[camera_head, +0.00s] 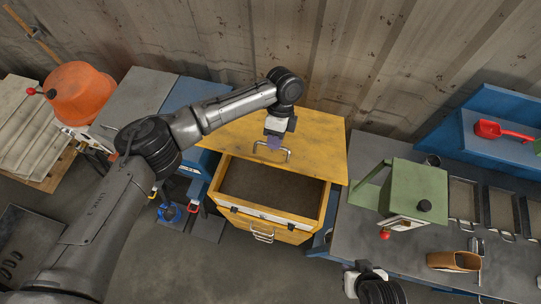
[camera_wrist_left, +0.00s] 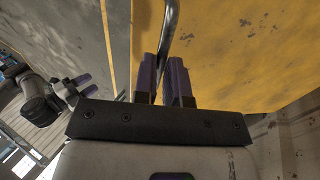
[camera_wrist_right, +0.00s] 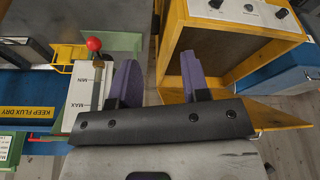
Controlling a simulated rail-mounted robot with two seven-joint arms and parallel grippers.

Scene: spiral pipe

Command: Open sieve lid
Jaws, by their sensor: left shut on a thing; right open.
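The yellow sieve box (camera_head: 270,234) stands in the middle of the head view, with its dark brown interior showing. Its yellow lid (camera_head: 318,138) is behind the opening, which is largely uncovered. The lid has a metal handle (camera_head: 289,154). My left gripper (camera_head: 274,143) is shut on this handle. In the left wrist view, the purple fingers (camera_wrist_left: 168,82) stand on both sides of the handle (camera_wrist_left: 171,28), with the yellow lid (camera_wrist_left: 235,45) beyond. My right gripper is open and empty in the right wrist view (camera_wrist_right: 160,78), left of the yellow box (camera_wrist_right: 172,70).
A green machine (camera_head: 420,185) stands on the grey bench at right, with a red lever knob (camera_head: 384,235) in front. Small trays (camera_head: 463,198) and a brown container (camera_head: 453,261) are further right. An orange drum (camera_head: 78,92) is at far left. A corrugated wall closes the back.

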